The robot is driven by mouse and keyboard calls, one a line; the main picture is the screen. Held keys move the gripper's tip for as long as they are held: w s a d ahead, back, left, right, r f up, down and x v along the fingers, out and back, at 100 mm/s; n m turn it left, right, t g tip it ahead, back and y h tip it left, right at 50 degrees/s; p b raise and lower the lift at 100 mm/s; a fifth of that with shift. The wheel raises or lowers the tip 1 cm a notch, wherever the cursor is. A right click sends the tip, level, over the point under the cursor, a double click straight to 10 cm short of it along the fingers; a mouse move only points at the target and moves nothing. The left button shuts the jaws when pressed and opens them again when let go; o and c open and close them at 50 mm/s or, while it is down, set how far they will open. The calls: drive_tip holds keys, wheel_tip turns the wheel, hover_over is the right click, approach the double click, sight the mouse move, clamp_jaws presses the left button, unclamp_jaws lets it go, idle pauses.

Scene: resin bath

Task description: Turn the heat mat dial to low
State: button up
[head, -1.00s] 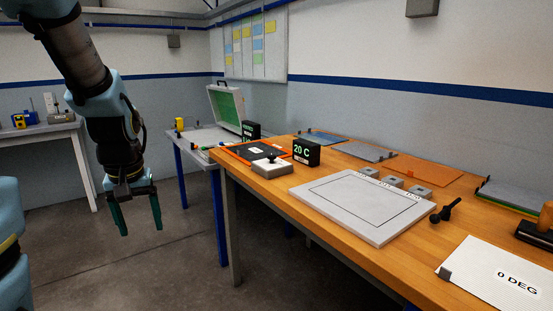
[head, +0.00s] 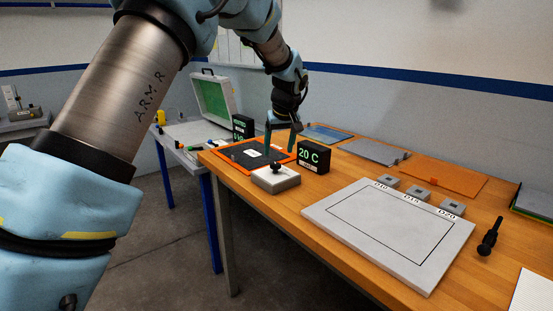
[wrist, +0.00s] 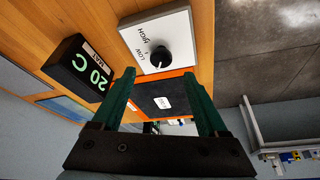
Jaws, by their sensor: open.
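The heat mat dial is a black knob (wrist: 160,56) on a pale control box (head: 276,179). In the wrist view the words LOW and HIGH show on the box face beside the knob; I cannot tell the knob's exact setting. The dark heat mat (head: 246,155) with an orange border lies behind the box. A black display (head: 314,156) reading 20 C stands to the right of the box. My gripper (head: 280,149) is open and empty, pointing down above the mat's right side, behind the box. In the wrist view the knob lies just beyond the gap between my fingertips (wrist: 160,77).
A white framed board (head: 390,229) lies on the wooden bench in front, with several small grey blocks (head: 415,193) behind it. Orange (head: 445,175) and grey sheets lie along the wall. A second table with an open green-lined case (head: 212,96) stands at the back left.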

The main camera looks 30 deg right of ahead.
sight(276, 164)
drive_tip(key=p+x, duration=0.1)
drive_tip(key=x, duration=0.5)
drive_tip(key=shift+f, duration=0.1)
drive_tip(key=shift+a, duration=0.1)
clamp_jaws()
idle(0.4)
